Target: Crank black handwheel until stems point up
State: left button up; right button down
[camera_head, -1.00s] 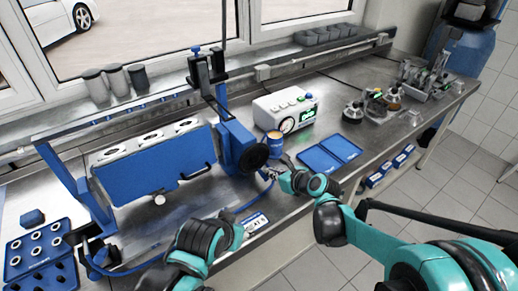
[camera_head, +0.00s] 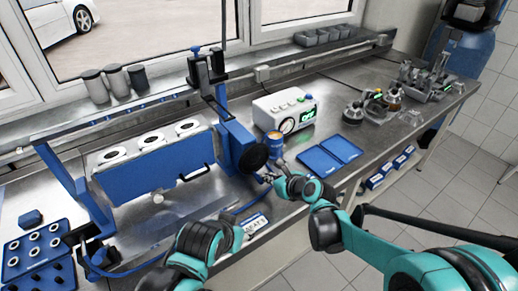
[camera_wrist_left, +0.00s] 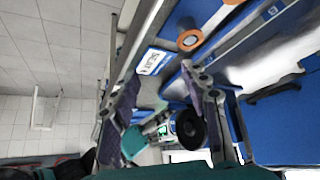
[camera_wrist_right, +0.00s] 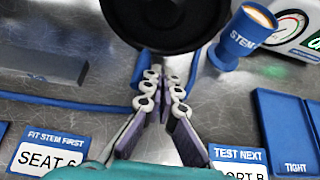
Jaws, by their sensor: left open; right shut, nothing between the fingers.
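The black handwheel (camera_head: 253,157) is on the blue right-hand upright of the stand. It also shows in the right wrist view (camera_wrist_right: 165,22) and the left wrist view (camera_wrist_left: 191,129). A blue-fronted block (camera_head: 150,177) hangs in the stand, its pale upper face with three ringed openings tilted toward me. I cannot make out stems on it. My right gripper (camera_head: 267,179) is shut and empty just below the handwheel; its fingertips (camera_wrist_right: 160,78) appear beneath the rim, and contact is unclear.
A blue STEM cup (camera_wrist_right: 240,38) and a gauge box (camera_head: 285,110) stand right of the handwheel. Blue trays (camera_head: 330,155) lie further right. A tray of ringed parts (camera_head: 37,250) is at far left. A label card (camera_head: 255,224) lies at the bench front.

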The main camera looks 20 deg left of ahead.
pick_arm(q)
jog(key=shift+f, duration=0.1)
pick_arm(e)
jog(key=shift+s+a+f, duration=0.1)
jog(key=shift+s+a, duration=0.2)
jog(key=shift+s, duration=0.1)
jog(key=shift+a, duration=0.1)
jog(key=shift+s+a, duration=0.2)
jog(key=shift+s, duration=0.2)
dwell(0.3)
jog(key=shift+s+a, duration=0.3)
jog(key=shift+s, duration=0.05)
jog(key=shift+s+a, duration=0.1)
